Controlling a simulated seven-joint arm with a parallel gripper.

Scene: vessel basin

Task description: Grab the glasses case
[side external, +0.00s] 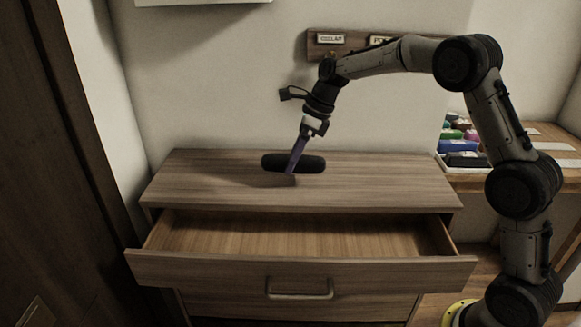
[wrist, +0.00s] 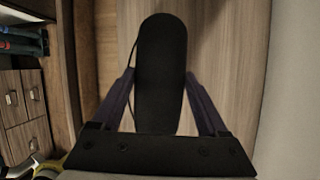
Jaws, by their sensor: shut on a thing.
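The glasses case (side external: 311,163) is a black, rounded, elongated case above the wooden dresser top, and it casts a shadow there. I cannot tell for sure whether it still touches the surface. My gripper (side external: 293,166) points down and is shut on the case across its middle. In the wrist view the case (wrist: 160,75) lies lengthwise between the two purple fingers of my gripper (wrist: 160,92), with one finger on each side.
The dresser top (side external: 220,172) is otherwise bare. The drawer below (side external: 300,232) is pulled open and looks empty. A wall rail with labels (side external: 335,42) is behind. A side table (side external: 500,180) at the right holds several colored items (side external: 458,146).

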